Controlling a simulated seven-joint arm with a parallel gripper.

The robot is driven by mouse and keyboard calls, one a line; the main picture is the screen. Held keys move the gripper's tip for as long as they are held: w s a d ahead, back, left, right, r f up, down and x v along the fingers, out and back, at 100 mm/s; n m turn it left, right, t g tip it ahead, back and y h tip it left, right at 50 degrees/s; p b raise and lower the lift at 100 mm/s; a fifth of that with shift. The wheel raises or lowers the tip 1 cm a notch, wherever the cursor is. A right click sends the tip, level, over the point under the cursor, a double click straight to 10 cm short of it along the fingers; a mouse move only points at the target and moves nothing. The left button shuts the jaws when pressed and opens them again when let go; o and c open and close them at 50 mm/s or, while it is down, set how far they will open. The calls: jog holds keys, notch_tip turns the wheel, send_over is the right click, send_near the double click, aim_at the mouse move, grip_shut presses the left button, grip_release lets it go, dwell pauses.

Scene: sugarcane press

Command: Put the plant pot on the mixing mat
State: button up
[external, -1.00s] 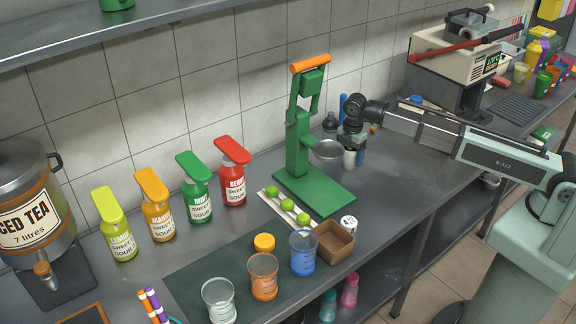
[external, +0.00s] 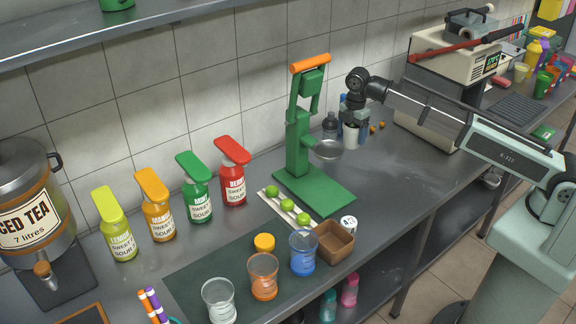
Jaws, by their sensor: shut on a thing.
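A small white pot (external: 351,136), which I take as the plant pot, hangs upright from my gripper (external: 353,121) behind the green press. My gripper is shut on its upper part; the fingers are small and partly hidden. The mixing mat appears to be the dark green mat (external: 205,276) on the counter at the front. The mat lies well to the left of and nearer than my gripper.
A brown box (external: 334,243) and green limes (external: 287,205) on a pale tray lie near the mat. Several sauce bottles line the wall.

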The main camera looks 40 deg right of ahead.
jog(key=shift+r, duration=0.35)
